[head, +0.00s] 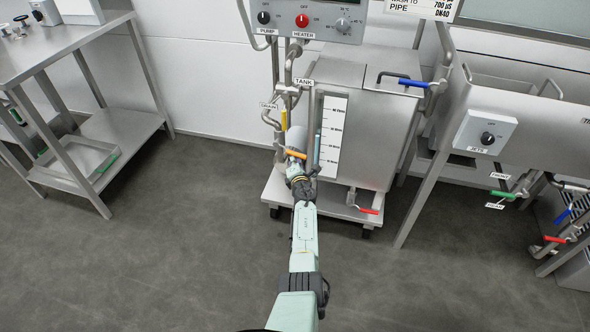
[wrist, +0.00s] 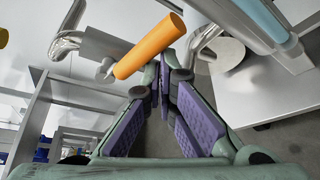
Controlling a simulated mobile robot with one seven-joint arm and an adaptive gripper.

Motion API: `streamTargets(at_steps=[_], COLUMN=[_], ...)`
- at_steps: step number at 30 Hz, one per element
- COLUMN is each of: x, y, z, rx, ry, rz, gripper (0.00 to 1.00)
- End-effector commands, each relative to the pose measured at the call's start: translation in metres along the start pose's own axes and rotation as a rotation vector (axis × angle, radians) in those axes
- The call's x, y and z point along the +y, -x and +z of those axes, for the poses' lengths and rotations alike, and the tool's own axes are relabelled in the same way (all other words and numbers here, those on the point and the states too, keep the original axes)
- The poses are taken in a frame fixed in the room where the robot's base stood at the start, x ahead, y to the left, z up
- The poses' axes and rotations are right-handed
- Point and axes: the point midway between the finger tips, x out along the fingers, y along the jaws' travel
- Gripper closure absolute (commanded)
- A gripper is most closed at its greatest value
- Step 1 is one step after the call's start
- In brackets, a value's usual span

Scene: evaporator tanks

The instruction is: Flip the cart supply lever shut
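An orange lever handle (head: 296,154) sits low on the pipework at the cart's left front. No label that I can read names it as the cart supply lever. In the wrist view the orange handle (wrist: 150,46) slants up to the right, just beyond the fingertips. My gripper (head: 295,166) is right at this handle in the head view. In the wrist view my gripper's purple-padded fingers (wrist: 161,72) come together at the tips, with nothing seen between them. Whether the tips touch the handle I cannot tell.
The steel cart tank (head: 365,130) stands behind. A yellow handle (head: 284,118) is just above left, a red lever (head: 369,211) low right, and a blue lever (head: 411,83) upper right. Pipes crowd the gripper. A steel table (head: 60,45) stands left; the floor before the cart is clear.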

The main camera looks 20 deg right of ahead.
Motion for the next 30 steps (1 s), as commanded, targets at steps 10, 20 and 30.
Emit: streamTargets(at_steps=[10, 20, 30], x=[0.0123, 0.0142, 0.0126], y=[-0.0032, -0.0037, -0.0042], z=[0.0105, 0.0115, 0.0093], rx=[-0.004, -0.004, -0.003], ry=[0.001, 0.000, 0.000], rz=[0.001, 0.002, 0.002], gripper=[1.00, 1.00, 1.00])
